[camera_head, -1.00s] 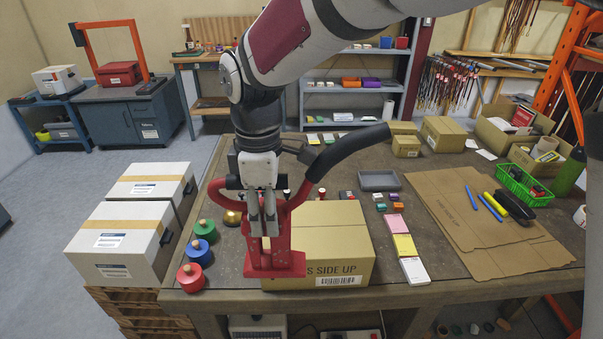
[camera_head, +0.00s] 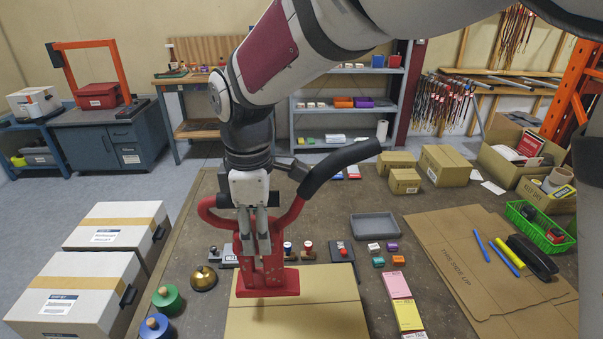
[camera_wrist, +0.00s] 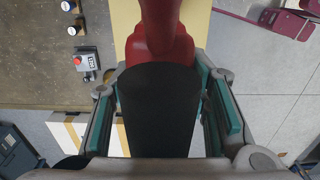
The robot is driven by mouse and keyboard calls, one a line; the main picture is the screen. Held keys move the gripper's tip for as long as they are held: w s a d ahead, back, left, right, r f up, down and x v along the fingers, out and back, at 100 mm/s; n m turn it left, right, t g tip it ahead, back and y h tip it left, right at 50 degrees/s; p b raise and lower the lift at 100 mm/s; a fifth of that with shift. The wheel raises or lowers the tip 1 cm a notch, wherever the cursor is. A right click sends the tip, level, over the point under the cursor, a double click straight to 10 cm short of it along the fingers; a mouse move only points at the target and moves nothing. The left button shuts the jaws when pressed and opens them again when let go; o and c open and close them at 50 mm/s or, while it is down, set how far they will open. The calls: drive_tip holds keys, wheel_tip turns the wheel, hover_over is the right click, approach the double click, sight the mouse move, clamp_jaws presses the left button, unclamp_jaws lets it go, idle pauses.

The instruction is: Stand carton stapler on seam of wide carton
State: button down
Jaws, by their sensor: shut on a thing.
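The carton stapler (camera_head: 266,272) is red with a flat base and a long black handle (camera_head: 340,163). My gripper (camera_head: 259,228) is shut on it and holds it upright. The wide carton (camera_head: 297,318) is a tan closed box, cut off by the bottom edge of the head view. The stapler's base shows over the far left part of the carton's top; I cannot tell whether it touches. In the wrist view the black handle (camera_wrist: 160,105) lies between my fingers, the red body (camera_wrist: 160,40) beyond it, and a strip of the carton (camera_wrist: 125,25) behind.
Several stamps stand behind the carton, and a grey tray (camera_head: 374,226) is to the right. Sticky-note pads (camera_head: 402,300) lie right of the carton. Green and blue knobbed weights (camera_head: 167,299) stand left. Flat cardboard (camera_head: 465,260) covers the table's right side.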

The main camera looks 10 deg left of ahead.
drive_tip(key=shift+f+b, duration=1.55)
drive_tip(key=shift+f, duration=2.1)
